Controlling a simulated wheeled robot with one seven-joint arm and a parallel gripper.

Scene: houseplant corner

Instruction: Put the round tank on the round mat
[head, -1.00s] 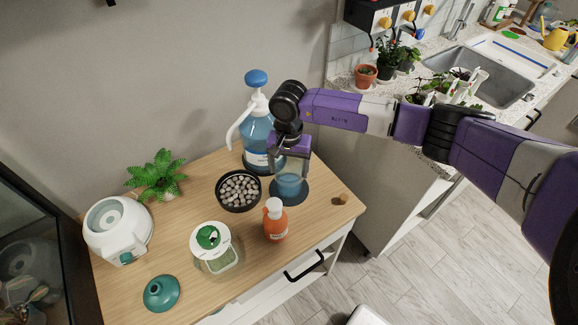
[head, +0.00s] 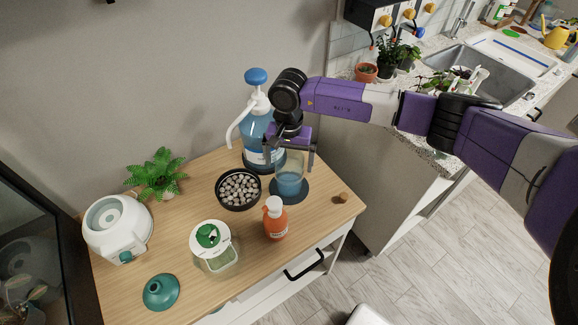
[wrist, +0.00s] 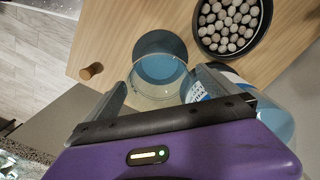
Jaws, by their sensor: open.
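The round tank (head: 289,183) is a clear round vessel with blue liquid in it. It stands upright on the dark round mat (head: 300,196) on the wooden cabinet top. The wrist view also shows the tank (wrist: 158,72) and the mat (wrist: 160,43), with part of the mat visible beyond the tank. My gripper (head: 289,160) is open above and around the tank's upper part, one finger on each side. In the wrist view, the gripper's fingers (wrist: 158,88) are spread wider than the tank. Whether either finger touches it, I cannot tell.
A blue pump sprayer (head: 257,130) stands close behind the tank. A black bowl of pebbles (head: 239,190) is to the left, an orange bottle (head: 275,219) in front, and a cork (head: 343,197) to the right. A lidded jar (head: 213,247) stands front left.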

